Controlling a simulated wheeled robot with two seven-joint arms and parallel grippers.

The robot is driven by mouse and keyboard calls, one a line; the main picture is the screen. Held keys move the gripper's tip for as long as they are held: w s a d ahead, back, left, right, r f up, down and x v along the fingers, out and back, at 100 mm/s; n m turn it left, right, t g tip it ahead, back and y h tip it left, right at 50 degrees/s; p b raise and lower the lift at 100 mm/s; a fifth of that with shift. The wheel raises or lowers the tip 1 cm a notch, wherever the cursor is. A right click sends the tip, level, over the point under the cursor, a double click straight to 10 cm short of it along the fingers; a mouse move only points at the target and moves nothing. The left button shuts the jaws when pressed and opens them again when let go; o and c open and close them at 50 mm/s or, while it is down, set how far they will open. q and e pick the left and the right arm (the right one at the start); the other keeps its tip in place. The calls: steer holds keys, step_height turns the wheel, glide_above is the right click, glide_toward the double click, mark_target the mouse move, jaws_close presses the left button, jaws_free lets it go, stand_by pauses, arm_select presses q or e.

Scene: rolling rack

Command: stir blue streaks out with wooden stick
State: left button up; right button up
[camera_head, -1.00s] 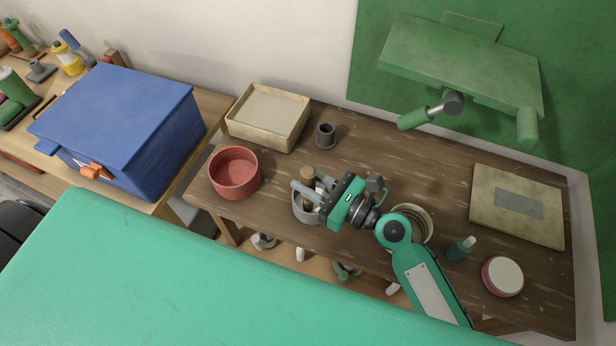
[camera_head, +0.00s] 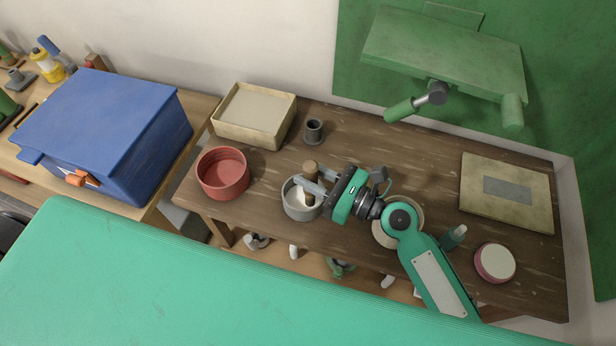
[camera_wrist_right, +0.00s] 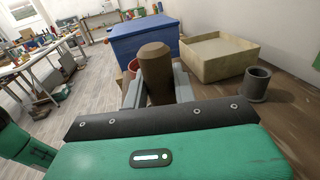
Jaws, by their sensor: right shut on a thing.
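My right gripper (camera_head: 318,184) is shut on the brown wooden stick (camera_head: 311,167) and holds it upright. The stick's lower part is in a round grey pot (camera_head: 302,208) on the dark wooden table. White contents show in the pot, partly hidden by the stick and fingers; I cannot make out blue streaks. In the right wrist view the stick (camera_wrist_right: 156,70) stands between the two grey fingers, and the pot is hidden. My left gripper is not in view.
A red bowl (camera_head: 222,174) stands left of the pot. A cream tray (camera_head: 254,116) and a small dark cup (camera_head: 314,131) are behind. A blue box (camera_head: 105,125) is at left. A pink-sided round tub (camera_head: 495,263) and a flat beige panel (camera_head: 507,193) are at right.

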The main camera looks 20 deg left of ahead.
steer(key=shift+w, duration=0.2)
steer(key=shift+w+a, duration=0.4)
steer(key=shift+w, duration=0.3)
steer(key=shift+a, duration=0.15)
steer(key=shift+a+p, duration=0.55)
steer(key=shift+a, duration=0.2)
steer(key=shift+s, duration=0.1)
